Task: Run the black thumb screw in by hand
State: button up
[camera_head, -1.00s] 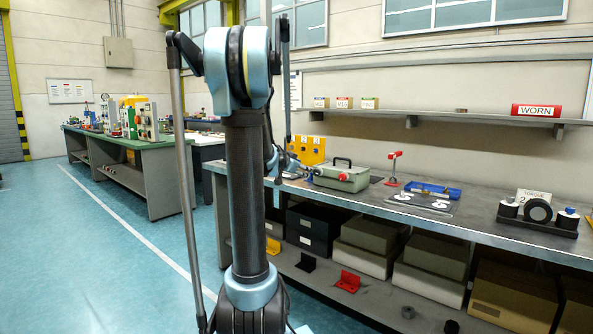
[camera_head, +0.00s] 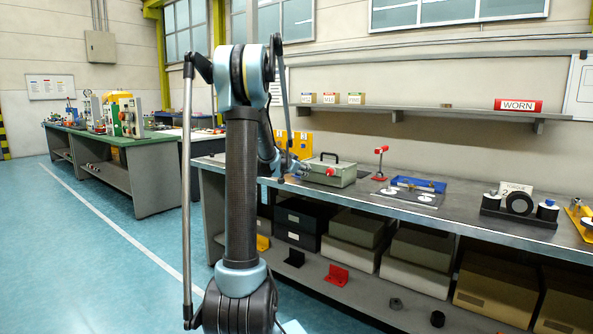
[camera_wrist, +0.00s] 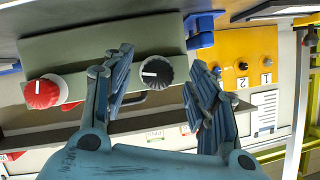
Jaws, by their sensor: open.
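My gripper (camera_wrist: 163,88) is open and empty in the wrist view. Its two fingers point at the front of a grey-green box (camera_wrist: 100,45), with a black knob (camera_wrist: 156,72) with a white mark between them in the picture. A red knob (camera_wrist: 42,92) is left of it on the same box. A yellow panel (camera_wrist: 262,45) at the right has labels 1 and 2 and a small black screw-like knob (camera_wrist: 242,66). I cannot tell which black part is the thumb screw. In the head view the box (camera_head: 340,168) stands on the bench, beside my forearm.
The grey bench (camera_head: 395,207) runs to the right, with a red-topped stand (camera_head: 380,162), a blue tray (camera_head: 418,184) and a torque rack (camera_head: 520,216). A shelf (camera_head: 440,108) hangs above. Free blue floor (camera_head: 90,250) lies to the left.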

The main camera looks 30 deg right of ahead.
jog(key=shift+w+d+f, duration=0.2)
jog(key=shift+d, duration=0.2)
